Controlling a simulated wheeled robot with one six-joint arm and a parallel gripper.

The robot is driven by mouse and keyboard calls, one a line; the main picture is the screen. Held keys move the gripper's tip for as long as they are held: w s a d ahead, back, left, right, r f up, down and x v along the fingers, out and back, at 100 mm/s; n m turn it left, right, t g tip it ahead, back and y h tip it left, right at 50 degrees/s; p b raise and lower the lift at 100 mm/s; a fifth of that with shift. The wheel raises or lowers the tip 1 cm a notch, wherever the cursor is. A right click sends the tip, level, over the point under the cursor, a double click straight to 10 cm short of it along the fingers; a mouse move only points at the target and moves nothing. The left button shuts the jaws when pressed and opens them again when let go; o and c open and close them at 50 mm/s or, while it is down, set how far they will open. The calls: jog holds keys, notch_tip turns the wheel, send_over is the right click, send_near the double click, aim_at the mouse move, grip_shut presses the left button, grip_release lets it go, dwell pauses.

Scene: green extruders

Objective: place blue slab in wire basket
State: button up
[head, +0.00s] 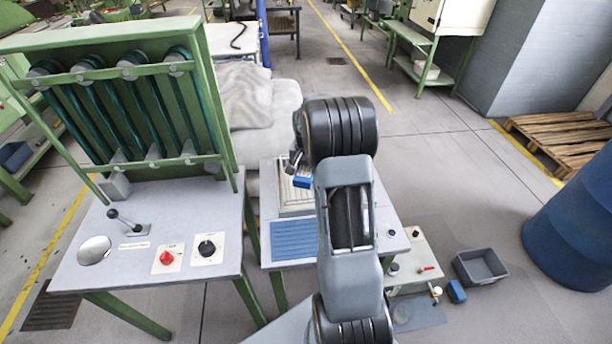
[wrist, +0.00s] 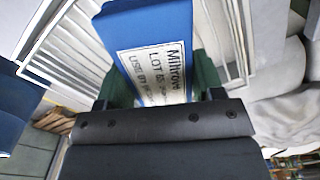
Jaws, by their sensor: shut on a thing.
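The blue slab (wrist: 150,38) is between the fingers of my gripper (wrist: 162,85) in the wrist view. A white label with black print is on its near face. It also shows as a small blue block (head: 302,182) in the head view, over a pale slatted tray-like thing (head: 296,208) on the table. White bars (wrist: 75,48) lie behind the slab in the wrist view; they may be the wire basket, but I cannot tell for sure. Whether the slab touches anything below is not clear. My arm hides part of the table and the gripper in the head view.
A blue ribbed mat (head: 292,241) lies on the table's front left. A control desk (head: 145,262) with a lever, knobs and a green frame stands at left. A grey bin (head: 481,267) and a blue barrel (head: 578,225) are on the floor at right.

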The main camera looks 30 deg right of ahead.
jog(key=shift+w+f, duration=0.2)
jog(key=shift+f, duration=1.6)
jog(key=shift+f, duration=0.1)
jog(key=shift+f, duration=0.15)
jog(key=o, duration=1.2)
jog(key=shift+c, duration=0.2)
